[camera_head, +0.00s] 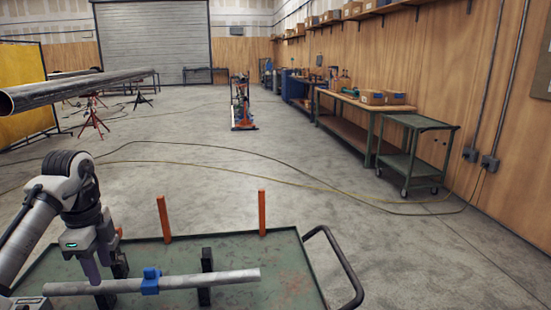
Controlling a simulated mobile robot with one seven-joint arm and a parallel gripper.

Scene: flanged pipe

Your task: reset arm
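My gripper (98,272) is at the lower left, pointing down at the left part of a grey metal pipe (215,279). Its fingertips overlap the pipe in this view. I cannot tell whether they touch it, or whether they are open or shut. The pipe lies level across black supports (206,262) on a green cart top (285,265). A blue clamp-like piece (151,281) sits around the pipe, right of my gripper. A second black support is partly hidden behind my gripper.
Two orange posts (262,212) (164,220) rise at the cart's far edge. A black handle (345,265) is at its right. A large pipe (75,88) juts in at upper left. A green trolley (411,150) stands right. Cables (250,150) cross the open floor.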

